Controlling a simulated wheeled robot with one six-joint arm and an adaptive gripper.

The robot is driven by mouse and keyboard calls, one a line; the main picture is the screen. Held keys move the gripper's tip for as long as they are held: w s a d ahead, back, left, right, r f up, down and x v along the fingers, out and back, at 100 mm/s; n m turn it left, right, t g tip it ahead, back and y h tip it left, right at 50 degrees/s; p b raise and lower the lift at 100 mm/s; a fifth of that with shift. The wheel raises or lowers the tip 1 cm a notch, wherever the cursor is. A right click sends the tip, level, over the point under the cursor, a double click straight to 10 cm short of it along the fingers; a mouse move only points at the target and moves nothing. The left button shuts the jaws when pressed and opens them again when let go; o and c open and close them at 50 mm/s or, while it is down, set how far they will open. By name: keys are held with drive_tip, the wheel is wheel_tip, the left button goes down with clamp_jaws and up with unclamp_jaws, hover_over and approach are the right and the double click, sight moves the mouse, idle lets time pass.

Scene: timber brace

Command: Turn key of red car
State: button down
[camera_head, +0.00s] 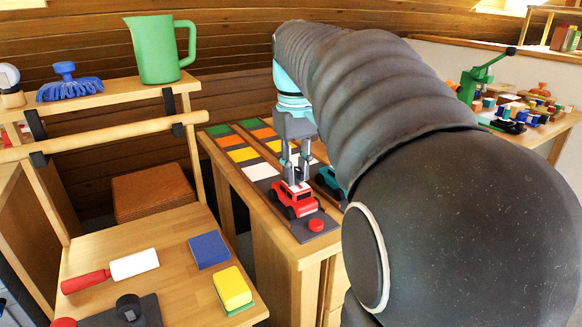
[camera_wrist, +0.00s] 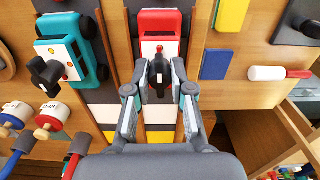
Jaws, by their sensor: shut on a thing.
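The red car (camera_head: 297,201) stands on a dark strip of the bench, under my gripper (camera_head: 296,174). In the wrist view the red car (camera_wrist: 160,22) is at top centre, with a white panel on it. A black key (camera_wrist: 158,72) stands up from that panel. My gripper (camera_wrist: 159,82) has one finger on each side of the key and is shut on it. The head view does not show the key clearly.
A teal car (camera_head: 328,181) stands close beside the red car; it also shows in the wrist view (camera_wrist: 82,42) with its own black key (camera_wrist: 46,71). A red round button (camera_head: 316,225) lies in front. A side table (camera_head: 150,225) holds a roller (camera_head: 134,264) and sponges.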

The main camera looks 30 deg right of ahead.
sight(296, 169)
idle(0.3)
drive_tip(key=c, duration=1)
unclamp_jaws()
wheel_tip(296, 169, up, 12)
idle(0.4)
